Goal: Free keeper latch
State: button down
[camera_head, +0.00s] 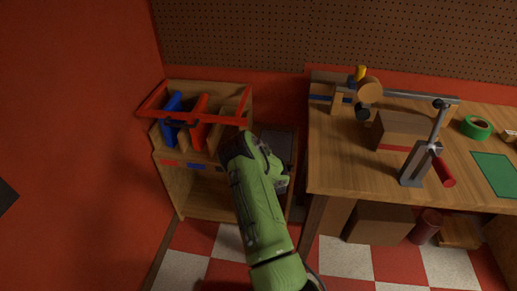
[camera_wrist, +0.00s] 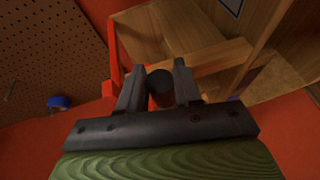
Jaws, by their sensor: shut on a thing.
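A wooden rack (camera_head: 170,188) stands at the left, with a red keeper frame (camera_head: 195,118) across its top. Blue and red upright panels stand inside it. My gripper (camera_head: 236,145) is at the rack's right front corner, and its fingertips are hidden there by my own wrist. In the wrist view my gripper (camera_wrist: 160,68) is shut on a dark round knob (camera_wrist: 160,87), which sits between the two fingers. This knob appears to be the keeper latch. Part of the red frame (camera_wrist: 114,68) shows just left of the fingers. How the knob meets the rack is hidden.
A wooden workbench (camera_head: 335,165) stands to the right, carrying a clamp-like metal stand (camera_head: 421,165), a box (camera_head: 400,130) and green tape (camera_head: 475,127). A dark-topped unit (camera_head: 277,146) fills the gap beside the rack. A red wall (camera_head: 80,120) closes the left.

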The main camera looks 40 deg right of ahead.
jog(key=shift+f, duration=0.1)
dwell(0.3)
jog(key=c, duration=0.8)
grip_release()
jog(key=shift+c, duration=0.2)
jog(key=p+v, duration=0.8)
jog(key=v, duration=0.7)
jog(key=shift+s+a, duration=0.25)
jog(key=shift+s, duration=0.05)
